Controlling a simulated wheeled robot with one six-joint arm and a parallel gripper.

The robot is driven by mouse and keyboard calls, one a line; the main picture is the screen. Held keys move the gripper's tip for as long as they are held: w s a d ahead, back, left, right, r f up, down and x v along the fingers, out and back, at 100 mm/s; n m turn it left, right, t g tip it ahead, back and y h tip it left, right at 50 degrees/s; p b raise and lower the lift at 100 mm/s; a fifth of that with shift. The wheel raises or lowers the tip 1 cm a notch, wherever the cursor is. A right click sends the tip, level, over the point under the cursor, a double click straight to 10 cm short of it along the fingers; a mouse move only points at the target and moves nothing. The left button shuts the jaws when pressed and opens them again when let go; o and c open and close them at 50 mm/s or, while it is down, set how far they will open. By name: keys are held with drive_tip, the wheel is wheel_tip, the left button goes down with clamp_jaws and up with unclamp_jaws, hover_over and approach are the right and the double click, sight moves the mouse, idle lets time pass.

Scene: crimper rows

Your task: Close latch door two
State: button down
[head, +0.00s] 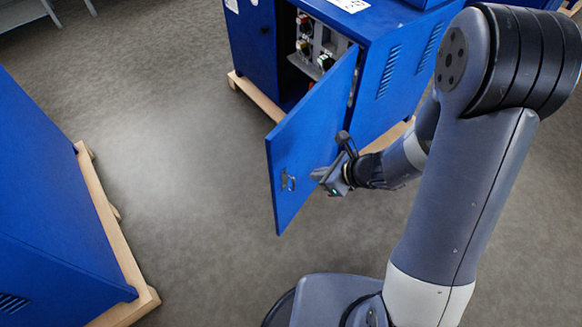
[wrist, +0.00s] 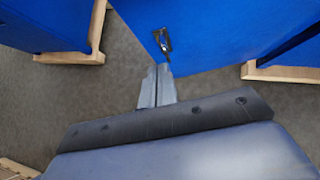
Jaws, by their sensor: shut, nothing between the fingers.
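A blue latch door (head: 314,139) stands swung open from a blue cabinet (head: 385,75) in the head view. A small metal latch (head: 288,182) sits near its free edge; the latch (wrist: 163,40) also shows in the wrist view, on the blue door panel (wrist: 205,35). My gripper (head: 320,175) is shut and empty, close to the door's outer face, to the right of the latch. In the wrist view my gripper's fingertips (wrist: 158,72) are together just below the latch, at the door's lower edge. I cannot tell whether they touch the door.
Inside the open cabinet, knobs and connectors (head: 322,50) show. Another blue cabinet (head: 55,210) on a wooden pallet (head: 110,220) stands at the left. Bare grey floor (head: 180,140) lies between the cabinets. A wooden base (wrist: 285,73) shows at the right in the wrist view.

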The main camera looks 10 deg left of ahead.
sight(283, 170)
drive_tip(key=w+a+f, duration=0.1)
drive_tip(key=a, duration=0.1)
drive_tip(key=w+a+f, duration=0.1)
drive_tip(key=a+f, duration=0.1)
drive_tip(key=w+a+f, duration=0.1)
drive_tip(key=a, duration=0.2)
drive_tip(key=shift+f, duration=0.3)
drive_tip(key=shift+w+a+f, duration=0.1)
drive_tip(key=shift+w+a, duration=0.05)
drive_tip(key=shift+a, duration=0.4)
